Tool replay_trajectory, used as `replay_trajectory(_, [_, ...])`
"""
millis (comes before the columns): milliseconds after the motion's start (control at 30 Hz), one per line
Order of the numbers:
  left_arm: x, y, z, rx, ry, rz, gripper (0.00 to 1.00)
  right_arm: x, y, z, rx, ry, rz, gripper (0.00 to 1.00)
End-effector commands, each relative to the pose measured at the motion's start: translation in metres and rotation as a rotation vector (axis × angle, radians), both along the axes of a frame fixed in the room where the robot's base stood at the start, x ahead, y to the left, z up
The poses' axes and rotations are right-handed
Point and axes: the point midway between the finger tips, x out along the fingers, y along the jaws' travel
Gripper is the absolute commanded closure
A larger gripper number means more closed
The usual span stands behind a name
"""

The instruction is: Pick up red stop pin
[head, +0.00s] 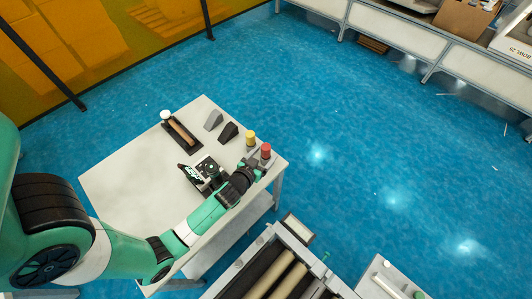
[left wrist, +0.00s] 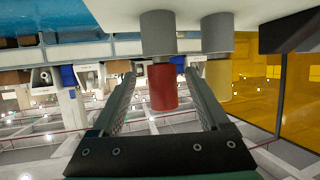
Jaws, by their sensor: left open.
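The red stop pin (head: 266,150) stands upright in a grey holder near the right corner of the white table (head: 130,200). A yellow pin (head: 250,137) stands in a holder beside it. My left gripper (head: 257,163) is open at the red pin. In the left wrist view, which appears upside down, the red pin (left wrist: 163,88) shows between the two spread fingers of my gripper (left wrist: 160,75), with its grey holder (left wrist: 158,33) above it. Whether the fingers touch the pin cannot be told. The yellow pin (left wrist: 218,80) is just outside the right finger. My right gripper is not in view.
Two dark wedge blocks (head: 228,132), a roller on a black base (head: 181,133) and a black device (head: 203,170) share the tabletop. A conveyor with rollers (head: 275,275) stands close by at the bottom. The table's left part is clear.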

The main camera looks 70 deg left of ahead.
Motion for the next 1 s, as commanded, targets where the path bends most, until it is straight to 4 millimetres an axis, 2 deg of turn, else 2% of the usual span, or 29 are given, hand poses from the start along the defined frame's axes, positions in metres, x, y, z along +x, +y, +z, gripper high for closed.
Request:
replay_trajectory(167, [0.009, 0.009, -0.008, 0.0, -0.001, 0.002, 0.21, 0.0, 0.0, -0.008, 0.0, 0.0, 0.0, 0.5])
replay_trajectory(400, [0.034, 0.031, -0.022, 0.002, -0.001, 0.001, 0.21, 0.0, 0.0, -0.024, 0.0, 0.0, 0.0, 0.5])
replay_trajectory(633, [0.035, 0.031, -0.021, 0.0, 0.0, 0.0, 0.21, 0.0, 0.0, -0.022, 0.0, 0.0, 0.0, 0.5])
replay_trajectory(667, [0.035, 0.031, -0.021, 0.0, 0.0, 0.0, 0.25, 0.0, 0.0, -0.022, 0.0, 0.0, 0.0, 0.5])
replay_trajectory(1000, [0.035, 0.031, -0.021, 0.0, 0.0, 0.0, 0.86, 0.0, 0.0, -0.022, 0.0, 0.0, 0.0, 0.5])
